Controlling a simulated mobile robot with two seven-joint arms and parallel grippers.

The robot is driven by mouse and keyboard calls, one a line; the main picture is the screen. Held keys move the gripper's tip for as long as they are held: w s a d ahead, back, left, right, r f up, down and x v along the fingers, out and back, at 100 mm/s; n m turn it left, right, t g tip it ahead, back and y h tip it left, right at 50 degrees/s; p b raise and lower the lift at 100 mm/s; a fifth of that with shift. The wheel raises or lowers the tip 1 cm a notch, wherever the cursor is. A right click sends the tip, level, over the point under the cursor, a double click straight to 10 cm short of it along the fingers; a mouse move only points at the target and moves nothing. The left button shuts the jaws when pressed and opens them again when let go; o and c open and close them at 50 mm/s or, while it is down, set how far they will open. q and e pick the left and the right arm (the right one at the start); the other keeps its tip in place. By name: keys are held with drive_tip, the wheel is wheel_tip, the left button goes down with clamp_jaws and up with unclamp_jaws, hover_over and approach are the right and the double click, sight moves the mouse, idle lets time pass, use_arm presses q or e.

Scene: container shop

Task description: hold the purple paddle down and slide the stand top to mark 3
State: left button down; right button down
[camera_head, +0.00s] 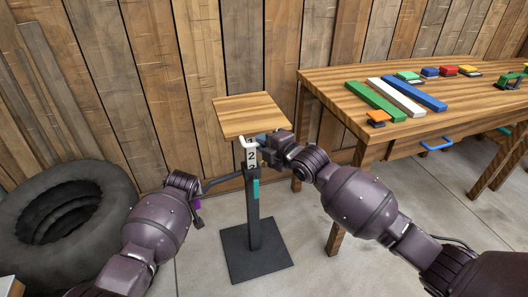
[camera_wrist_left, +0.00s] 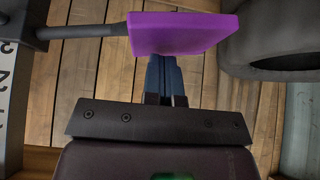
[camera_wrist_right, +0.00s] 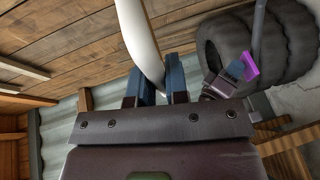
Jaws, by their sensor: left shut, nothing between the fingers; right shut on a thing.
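The stand (camera_head: 253,208) has a square wooden top (camera_head: 250,114) on a dark column, with a white number scale (camera_head: 251,156) showing a 2 at the collar. The scale also shows at the left edge of the left wrist view (camera_wrist_left: 14,105). The purple paddle (camera_head: 197,204) sits at the end of a dark lever left of the column. My left gripper (camera_head: 194,190) is shut and empty at the paddle; the paddle (camera_wrist_left: 185,32) covers its fingertips in the left wrist view. Contact is unclear. My right gripper (camera_head: 262,139) is shut on the white handle (camera_wrist_right: 138,35) under the top.
A workbench (camera_head: 330,90) with coloured strips and small blocks stands at the right, its near leg close to my right arm. A black tire (camera_head: 30,235) lies at the left. A plank wall is behind. The floor around the stand's base plate (camera_head: 258,262) is clear.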

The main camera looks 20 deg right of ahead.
wheel_tip(320, 180, up, 2)
drive_tip(key=shift+r, duration=0.25)
drive_tip(key=c, duration=1.1)
unclamp_jaws()
drive_tip(key=shift+f, duration=0.1)
drive_tip(key=shift+c, duration=0.2)
use_arm(q)
drive_tip(key=shift+f, duration=0.1)
use_arm(e)
drive_tip(key=v, duration=1.2)
